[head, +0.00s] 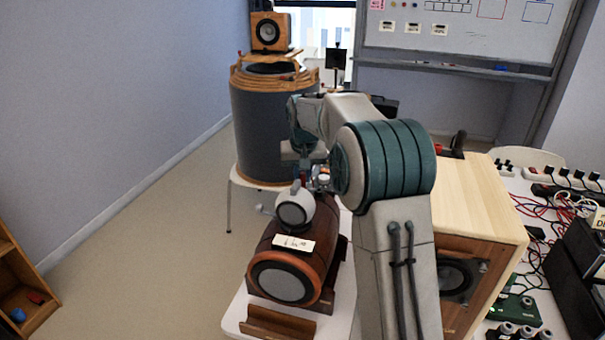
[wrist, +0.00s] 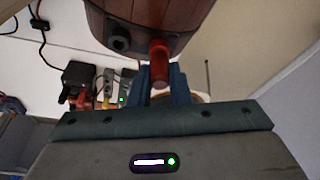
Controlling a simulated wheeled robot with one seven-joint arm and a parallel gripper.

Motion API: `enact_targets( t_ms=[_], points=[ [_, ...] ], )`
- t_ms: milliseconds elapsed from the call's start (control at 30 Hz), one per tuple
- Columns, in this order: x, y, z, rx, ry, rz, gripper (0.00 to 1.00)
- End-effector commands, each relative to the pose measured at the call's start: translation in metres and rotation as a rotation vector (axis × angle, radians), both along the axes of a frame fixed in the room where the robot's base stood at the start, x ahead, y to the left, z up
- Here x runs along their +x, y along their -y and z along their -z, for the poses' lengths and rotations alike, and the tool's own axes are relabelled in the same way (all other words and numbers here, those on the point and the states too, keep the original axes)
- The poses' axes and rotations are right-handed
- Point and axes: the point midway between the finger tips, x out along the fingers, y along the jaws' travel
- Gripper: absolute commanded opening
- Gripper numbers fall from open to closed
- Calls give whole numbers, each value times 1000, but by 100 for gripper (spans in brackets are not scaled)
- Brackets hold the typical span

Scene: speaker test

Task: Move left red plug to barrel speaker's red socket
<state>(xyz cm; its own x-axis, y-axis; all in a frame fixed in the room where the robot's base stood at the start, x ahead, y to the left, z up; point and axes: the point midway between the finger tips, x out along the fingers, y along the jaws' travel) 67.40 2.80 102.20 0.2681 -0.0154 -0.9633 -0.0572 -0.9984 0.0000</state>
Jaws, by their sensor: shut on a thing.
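The barrel speaker (head: 312,252) is reddish-brown wood and lies on its side on a white table in the head view. Its wooden end (wrist: 180,14) fills the top middle of the wrist view, with a black socket or plug (wrist: 120,42) on it. My gripper (wrist: 161,74) is shut on the red plug (wrist: 159,60), between its blue fingers. The red plug points at the speaker's end and seems to touch it or be very close. I cannot tell whether it is seated; the red socket is not distinguishable. My arm largely hides the gripper in the head view.
A white round speaker (head: 295,209) sits on the barrel. A large grey cylinder speaker (head: 262,130) stands behind. A wooden box speaker (head: 470,205) is right of my arm. Cables and devices clutter the right table.

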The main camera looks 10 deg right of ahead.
Motion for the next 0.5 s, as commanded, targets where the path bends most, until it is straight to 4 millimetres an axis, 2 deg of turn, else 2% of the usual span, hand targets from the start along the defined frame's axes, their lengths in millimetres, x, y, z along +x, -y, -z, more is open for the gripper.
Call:
enact_targets(
  t_ms=[200, 233, 300, 500],
  points=[
    [0, 0, 6, 0, -3, 0, 0],
    [0, 0, 6, 0, -2, 0, 22],
    [0, 0, 5, 0, -2, 0, 42],
    [0, 0, 5, 0, -1, 0, 42]
  ],
)
